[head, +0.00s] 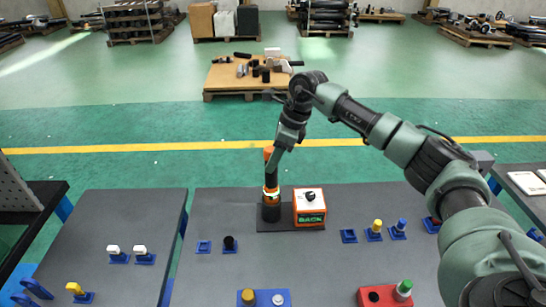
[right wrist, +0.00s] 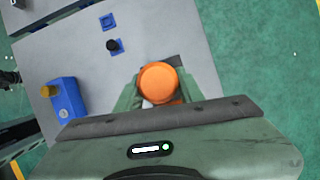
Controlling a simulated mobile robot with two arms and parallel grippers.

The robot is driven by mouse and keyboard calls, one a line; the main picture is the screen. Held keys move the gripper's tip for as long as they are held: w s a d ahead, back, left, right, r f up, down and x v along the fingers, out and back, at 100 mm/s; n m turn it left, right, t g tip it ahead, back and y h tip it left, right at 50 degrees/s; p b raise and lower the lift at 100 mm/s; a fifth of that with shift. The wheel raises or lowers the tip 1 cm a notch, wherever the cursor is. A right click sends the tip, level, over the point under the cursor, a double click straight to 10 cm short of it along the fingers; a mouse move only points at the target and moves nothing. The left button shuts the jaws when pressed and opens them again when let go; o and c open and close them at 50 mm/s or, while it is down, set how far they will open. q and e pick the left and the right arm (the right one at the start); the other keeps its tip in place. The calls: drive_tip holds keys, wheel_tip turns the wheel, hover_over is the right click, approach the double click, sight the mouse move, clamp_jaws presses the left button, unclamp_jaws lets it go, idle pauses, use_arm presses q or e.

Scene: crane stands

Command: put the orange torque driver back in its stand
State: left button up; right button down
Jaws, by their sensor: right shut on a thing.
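The orange torque driver (head: 268,153) is upright, its orange cap showing beside my right gripper (head: 276,163). In the right wrist view its round orange top (right wrist: 159,82) sits between the two green fingers of that gripper (right wrist: 159,94), which is shut on it. Below, an orange band with a white ring (head: 271,193) shows just above the black cylindrical stand (head: 271,212). The driver is in line with the stand; how deep its lower end sits cannot be told. An orange box marked BACK (head: 310,207) shares the stand's dark base. My left gripper is not in view.
Blue holders with yellow and blue pegs (head: 376,229) stand right of the box. A red block (head: 388,296) and a blue block (head: 264,298) are at the front. A small blue holder with a black peg (head: 230,243) is left. The grey table between is clear.

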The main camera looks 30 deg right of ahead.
drive_tip(key=shift+f+b, duration=0.4)
drive_tip(key=shift+f, duration=0.15)
drive_tip(key=c, duration=0.8)
unclamp_jaws()
drive_tip(key=shift+s+f, duration=0.1)
drive_tip(key=shift+f, duration=0.1)
drive_tip(key=shift+r, duration=0.1)
drive_tip(key=shift+p+v, duration=0.55)
drive_tip(key=shift+v, duration=0.35)
drive_tip(key=p+v, duration=0.1)
drive_tip(key=v, duration=0.2)
drive_tip(key=shift+r+p, duration=0.1)
drive_tip(key=shift+p, duration=0.25)
